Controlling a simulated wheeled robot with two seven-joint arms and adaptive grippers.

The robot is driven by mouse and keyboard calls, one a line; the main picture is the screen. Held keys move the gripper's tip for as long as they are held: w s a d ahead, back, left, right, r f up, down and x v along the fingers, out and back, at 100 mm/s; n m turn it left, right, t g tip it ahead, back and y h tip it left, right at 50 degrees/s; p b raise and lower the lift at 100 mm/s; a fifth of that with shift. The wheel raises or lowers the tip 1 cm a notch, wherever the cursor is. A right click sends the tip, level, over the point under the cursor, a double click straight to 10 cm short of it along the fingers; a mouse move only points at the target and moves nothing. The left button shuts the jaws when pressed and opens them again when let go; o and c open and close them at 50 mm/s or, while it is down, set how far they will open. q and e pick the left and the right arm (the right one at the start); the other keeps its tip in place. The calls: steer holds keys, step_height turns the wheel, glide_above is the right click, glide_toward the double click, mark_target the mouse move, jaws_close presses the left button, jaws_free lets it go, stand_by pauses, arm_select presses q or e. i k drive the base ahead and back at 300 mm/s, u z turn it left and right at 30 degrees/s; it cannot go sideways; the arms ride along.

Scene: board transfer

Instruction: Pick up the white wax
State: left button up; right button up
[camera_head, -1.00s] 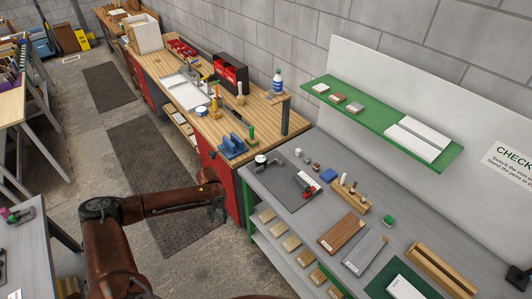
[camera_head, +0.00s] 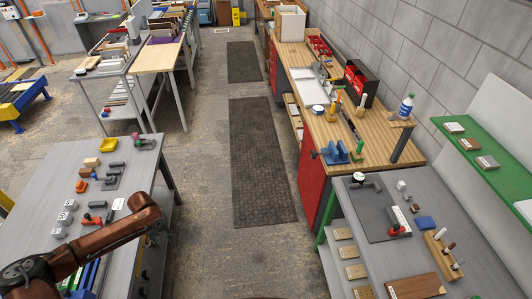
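I cannot pick out the white wax with certainty. Small pale-topped blocks (camera_head: 71,205) stand on the grey table at left, and a white-topped block (camera_head: 453,128) lies on the green shelf at right; I cannot tell if any is wax. My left arm reaches in from the lower left over the grey table. My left gripper (camera_head: 158,224) is small and dark near that table's right edge; its fingers are too unclear to tell open or shut. I see nothing held in it. My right gripper is out of view.
The grey table (camera_head: 60,165) at left holds a yellow tray (camera_head: 108,144) and several small tools. A wooden workbench (camera_head: 372,150) and a grey bench (camera_head: 345,205) with a wooden peg holder line the right. The aisle with dark mats (camera_head: 258,160) between them is clear.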

mark_target(401, 185)
steer(key=i, duration=1.9)
steer(key=z, duration=3.2)
steer(key=i, duration=0.5)
steer(key=z, duration=0.1)
